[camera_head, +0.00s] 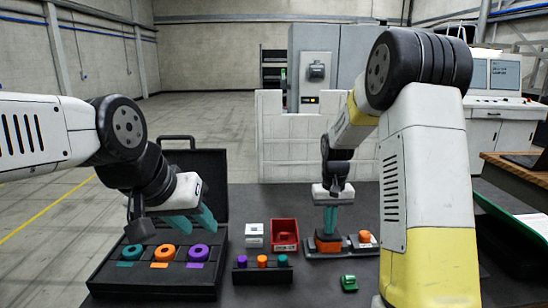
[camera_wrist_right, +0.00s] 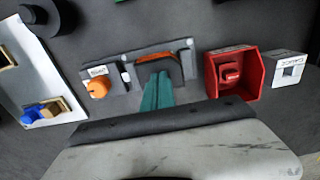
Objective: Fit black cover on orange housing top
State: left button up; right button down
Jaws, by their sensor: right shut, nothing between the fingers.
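The orange housing (camera_head: 328,247) sits on a grey fixture plate (camera_head: 307,255) right of the table's middle. A dark piece that looks like the black cover (camera_wrist_right: 150,71) lies over it, with an orange rim of the housing (camera_wrist_right: 170,56) showing in the right wrist view. My right gripper (camera_head: 330,231) is shut and empty, fingers pointing down at the cover's top; I cannot tell whether they touch. The fingers hide part of the cover. My left gripper (camera_head: 197,224) is open and empty, above the black case at the left.
The open black case (camera_head: 125,272) holds teal, orange and purple rings. A small rack (camera_head: 262,274), a red bin (camera_head: 285,234), a white block (camera_head: 254,234) and a green part (camera_head: 349,283) stand nearby. An orange knob (camera_head: 365,237) sits right of the housing.

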jog(key=shift+r, duration=0.1)
jog(key=shift+r, duration=3.45)
jog(key=s+a+r+t+y, duration=0.1)
jog(key=s+r+t, duration=0.2)
jog(key=s, duration=0.9)
jog(key=s+a+r+t+y, duration=0.1)
jog(key=s+r+t, duration=0.2)
jog(key=s+r, duration=0.4)
jog(key=s, duration=0.5)
jog(key=shift+s+r, duration=0.15)
jog(key=shift+r, duration=0.2)
jog(key=c, duration=2.2)
grip_release()
jog(key=shift+a, duration=0.1)
